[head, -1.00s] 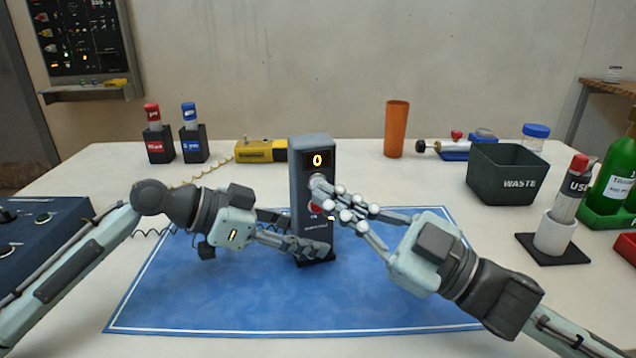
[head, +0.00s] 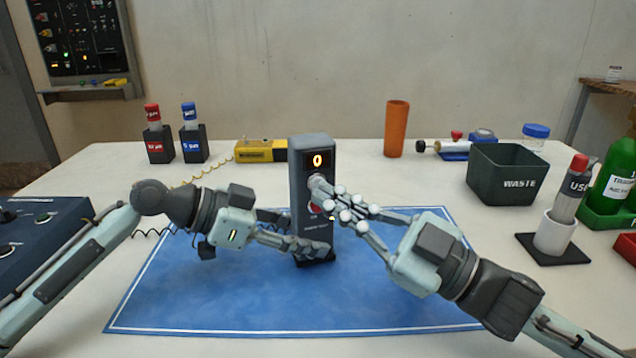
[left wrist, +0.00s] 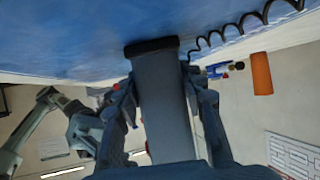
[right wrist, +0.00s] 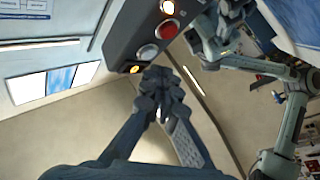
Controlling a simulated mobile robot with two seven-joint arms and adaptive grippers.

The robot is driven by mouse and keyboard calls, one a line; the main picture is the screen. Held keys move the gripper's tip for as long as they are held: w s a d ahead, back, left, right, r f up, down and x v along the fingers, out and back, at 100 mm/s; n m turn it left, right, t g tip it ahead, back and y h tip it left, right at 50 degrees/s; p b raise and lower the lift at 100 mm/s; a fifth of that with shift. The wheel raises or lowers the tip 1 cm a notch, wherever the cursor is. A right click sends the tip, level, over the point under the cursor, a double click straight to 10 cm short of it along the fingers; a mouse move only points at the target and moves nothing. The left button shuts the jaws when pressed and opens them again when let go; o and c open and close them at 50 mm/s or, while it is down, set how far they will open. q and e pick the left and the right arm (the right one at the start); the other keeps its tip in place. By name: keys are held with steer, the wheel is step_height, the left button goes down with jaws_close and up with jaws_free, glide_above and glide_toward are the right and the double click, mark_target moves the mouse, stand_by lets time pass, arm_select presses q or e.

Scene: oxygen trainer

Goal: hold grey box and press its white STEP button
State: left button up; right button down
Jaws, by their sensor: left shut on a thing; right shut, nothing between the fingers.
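The grey box (head: 298,190) stands upright on the blue mat, its orange display (head: 317,160) reading 0. My left gripper (head: 308,248) is shut on the lower part of the box; the left wrist view shows its fingers on both sides of the box (left wrist: 163,110). My right gripper (head: 322,190) is shut and empty, its tips in front of the upper button area. In the right wrist view a pale round button (right wrist: 148,52) sits beside a red button (right wrist: 167,28), and the closed fingertips (right wrist: 160,78) are close to the pale one. Contact cannot be told. Button lettering is unreadable.
The blue mat (head: 200,305) is otherwise clear. Behind it are a yellow device (head: 262,151) with a coiled cord, an orange cup (head: 396,128) and red- and blue-capped bottles in dark holders. A dark WASTE bin (head: 508,178) and a white holder (head: 554,233) stand at the right.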

stand_by(0.3)
steer(key=shift+w+a, duration=0.1)
steer(key=shift+w, duration=0.3)
steer(key=shift+w+a, duration=0.1)
steer(key=shift+w, duration=0.3)
stand_by(0.6)
stand_by(0.3)
steer(key=shift+s+d, duration=0.25)
steer(key=shift+s, duration=0.55)
steer(key=shift+s+d, duration=0.2)
steer(key=shift+s, duration=0.6)
steer(key=shift+s+d, duration=0.25)
steer(key=shift+s, duration=0.55)
steer(key=shift+s+d, duration=0.2)
steer(key=shift+s, duration=0.6)
